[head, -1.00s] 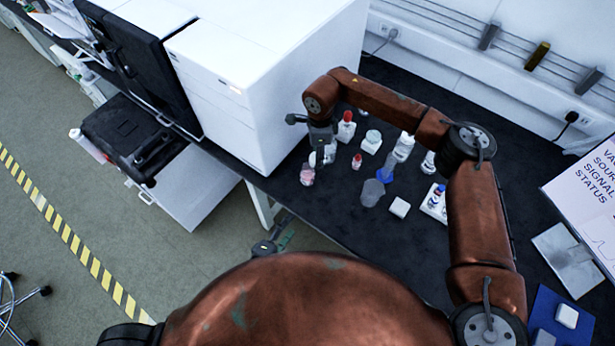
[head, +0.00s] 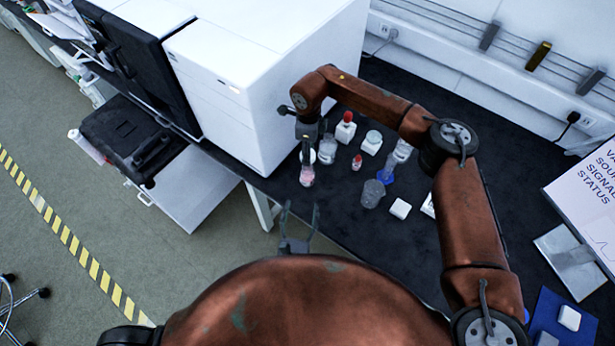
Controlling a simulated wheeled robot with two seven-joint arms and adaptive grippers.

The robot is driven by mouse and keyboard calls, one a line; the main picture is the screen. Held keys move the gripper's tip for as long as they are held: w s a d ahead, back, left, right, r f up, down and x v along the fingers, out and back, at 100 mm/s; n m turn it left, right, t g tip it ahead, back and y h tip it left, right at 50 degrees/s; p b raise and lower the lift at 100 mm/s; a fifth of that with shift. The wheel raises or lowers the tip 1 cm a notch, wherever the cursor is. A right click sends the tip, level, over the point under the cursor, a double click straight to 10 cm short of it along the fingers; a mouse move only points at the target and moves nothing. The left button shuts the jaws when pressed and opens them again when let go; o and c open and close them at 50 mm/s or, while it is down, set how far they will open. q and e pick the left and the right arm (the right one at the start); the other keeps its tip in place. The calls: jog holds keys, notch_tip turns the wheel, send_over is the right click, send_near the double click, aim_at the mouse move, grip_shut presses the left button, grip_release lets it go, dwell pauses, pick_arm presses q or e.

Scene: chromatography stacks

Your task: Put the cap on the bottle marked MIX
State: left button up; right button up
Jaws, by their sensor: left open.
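My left gripper (head: 300,208) is open and empty, fingers pointing up the picture, in front of the bench's near edge. My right gripper (head: 307,150) points down at the bench's left end, just above or at a small bottle with pink contents (head: 307,177). Its fingers are too small and dark to tell whether they hold anything. A clear bottle (head: 327,151) stands just right of it. A red-capped bottle (head: 345,129) and a squat pale bottle (head: 371,143) stand behind. No label reading MIX is legible, and I cannot single out the loose cap.
A small red-topped vial (head: 357,162), a clear beaker (head: 371,195), a blue-based cylinder (head: 402,151) and a white block (head: 400,208) stand on the dark bench. A large white instrument (head: 240,90) rises close left of my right gripper. The bench's middle right is mostly clear.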

aim_at(306, 181)
pick_arm(q)
jog(key=shift+w, duration=0.1)
jog(key=w, duration=0.4)
jog(key=w+d, duration=0.1)
jog(key=w, duration=0.6)
jog(key=shift+w+d, duration=0.35)
jog(key=shift+d, duration=0.05)
jog(key=shift+c, duration=0.3)
grip_shut()
